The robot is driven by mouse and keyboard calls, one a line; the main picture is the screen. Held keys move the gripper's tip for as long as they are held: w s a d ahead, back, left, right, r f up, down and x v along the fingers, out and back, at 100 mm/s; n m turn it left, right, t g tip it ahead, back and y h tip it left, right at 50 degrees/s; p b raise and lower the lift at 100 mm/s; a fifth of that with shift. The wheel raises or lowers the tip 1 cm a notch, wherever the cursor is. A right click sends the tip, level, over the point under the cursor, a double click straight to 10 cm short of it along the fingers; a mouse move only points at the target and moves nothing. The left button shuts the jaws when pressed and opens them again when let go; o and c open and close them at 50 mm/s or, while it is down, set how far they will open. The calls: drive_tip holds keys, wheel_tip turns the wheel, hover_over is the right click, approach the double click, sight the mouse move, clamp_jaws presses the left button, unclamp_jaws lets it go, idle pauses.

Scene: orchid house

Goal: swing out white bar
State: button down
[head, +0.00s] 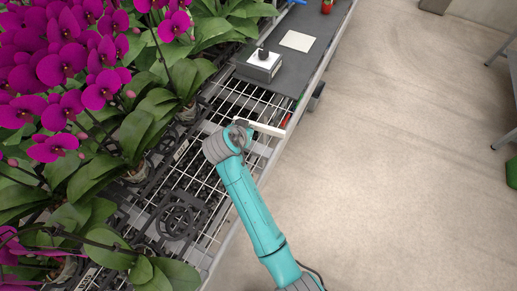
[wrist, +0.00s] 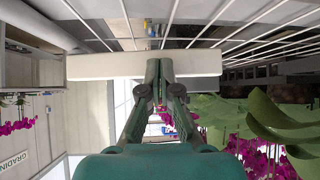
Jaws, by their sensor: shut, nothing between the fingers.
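The white bar (head: 262,127) juts out to the right from beside my gripper, over the wire grid of the bench near its aisle edge. In the wrist view the bar (wrist: 105,67) lies level across the upper middle, just below the grid wires. My gripper (wrist: 159,64) is shut, with its fingertips together in front of the bar near its middle and nothing between them. I cannot tell whether the fingertips touch the bar. In the head view my wrist mostly hides the gripper, and the bar's left end is partly covered.
A grey box with a black knob (head: 263,54) and a pale square card (head: 297,41) sit on a dark mat (head: 315,22) at the far end.

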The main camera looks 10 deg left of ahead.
drive_tip(key=shift+w, duration=0.7)
idle(0.3)
